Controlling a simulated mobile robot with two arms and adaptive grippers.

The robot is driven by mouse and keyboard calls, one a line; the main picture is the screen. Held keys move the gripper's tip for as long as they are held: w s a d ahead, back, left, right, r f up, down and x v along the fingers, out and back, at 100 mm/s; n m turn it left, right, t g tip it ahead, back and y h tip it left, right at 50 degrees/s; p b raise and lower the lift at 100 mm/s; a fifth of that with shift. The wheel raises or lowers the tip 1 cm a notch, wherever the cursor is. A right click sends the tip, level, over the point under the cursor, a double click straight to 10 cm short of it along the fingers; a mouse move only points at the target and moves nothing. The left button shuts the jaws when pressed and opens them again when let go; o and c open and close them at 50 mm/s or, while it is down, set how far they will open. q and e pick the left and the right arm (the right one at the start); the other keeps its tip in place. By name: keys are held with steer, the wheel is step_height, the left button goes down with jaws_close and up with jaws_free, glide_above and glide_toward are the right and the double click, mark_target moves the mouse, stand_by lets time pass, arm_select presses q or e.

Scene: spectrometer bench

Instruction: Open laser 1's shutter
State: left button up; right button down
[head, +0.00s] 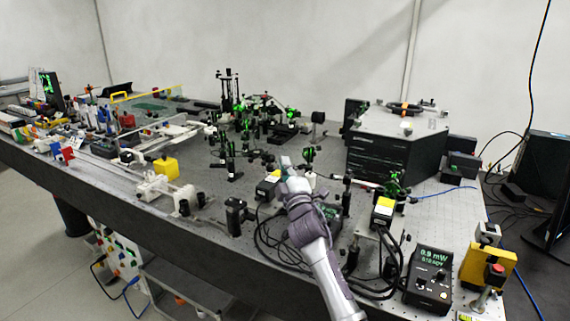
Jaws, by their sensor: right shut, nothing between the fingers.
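My right gripper (285,164) reaches in from the bottom over the optical bench (210,215), shut with nothing in it. Its tip is just above and right of a small black box with a yellow and white top (270,178). A second such box (383,207) stands to the right of my arm. I cannot read labels on either, so I cannot tell which part is laser 1 or its shutter. Part of the bench is hidden behind my arm. My left gripper is not in view.
A black instrument stack (385,158) stands at the back right. Black cables (275,240) loop left of my arm. Posts with green-lit optics (228,155) crowd the middle.

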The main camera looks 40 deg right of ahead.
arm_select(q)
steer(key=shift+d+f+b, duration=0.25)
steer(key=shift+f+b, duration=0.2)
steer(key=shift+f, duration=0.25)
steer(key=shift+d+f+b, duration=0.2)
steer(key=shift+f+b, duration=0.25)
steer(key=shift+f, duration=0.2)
arm_select(e)
steer(key=s+a+f, duration=0.3)
steer(key=s+f, duration=0.2)
steer(key=shift+f, duration=0.3)
steer(key=shift+s, duration=0.1)
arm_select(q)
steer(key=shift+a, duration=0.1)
